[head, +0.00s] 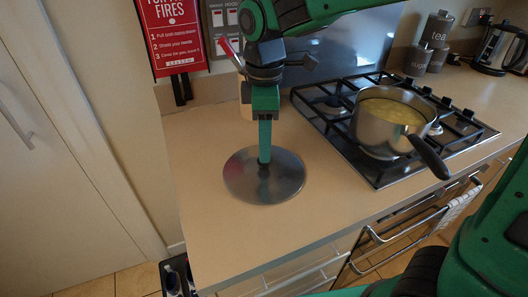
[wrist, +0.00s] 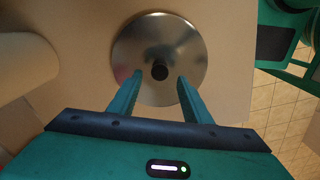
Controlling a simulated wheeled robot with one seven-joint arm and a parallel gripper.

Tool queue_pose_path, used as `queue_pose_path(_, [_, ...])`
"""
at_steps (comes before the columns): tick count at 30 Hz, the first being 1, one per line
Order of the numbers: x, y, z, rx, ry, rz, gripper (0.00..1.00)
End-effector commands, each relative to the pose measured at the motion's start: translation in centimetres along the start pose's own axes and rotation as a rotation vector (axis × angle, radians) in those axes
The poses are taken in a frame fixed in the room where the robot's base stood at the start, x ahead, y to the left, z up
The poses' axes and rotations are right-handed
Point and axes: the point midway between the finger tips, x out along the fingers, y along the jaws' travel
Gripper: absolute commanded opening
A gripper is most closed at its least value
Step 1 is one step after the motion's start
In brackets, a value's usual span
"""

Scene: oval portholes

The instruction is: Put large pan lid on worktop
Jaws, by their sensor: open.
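The large pan lid (head: 288,182) is a round metal disc with a dark knob. It lies flat on the worktop (head: 215,238), left of the hob. It also shows in the wrist view (wrist: 160,38), with its black knob (wrist: 159,71) near the centre. My gripper (head: 264,162) points down over the lid. In the wrist view its two fingers (wrist: 158,80) are apart, one to each side of the knob, with gaps visible. The fingertips partly hide the knob in the head view.
A steel pan (head: 372,130) with yellowish contents stands on the black gas hob (head: 375,180), its handle pointing front right. A kettle (head: 497,48) and grey canisters (head: 438,32) stand at the back right. Worktop in front of the lid is clear.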

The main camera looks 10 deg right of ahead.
Motion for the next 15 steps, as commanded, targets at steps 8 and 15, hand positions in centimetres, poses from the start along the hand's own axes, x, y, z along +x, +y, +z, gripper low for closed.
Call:
queue_pose_path(8, [-5.1,0.0,0.0,0.000,0.002,0.002,0.45])
queue_pose_path(15, [-6.8,0.0,0.0,0.000,0.001,0.001,0.45])
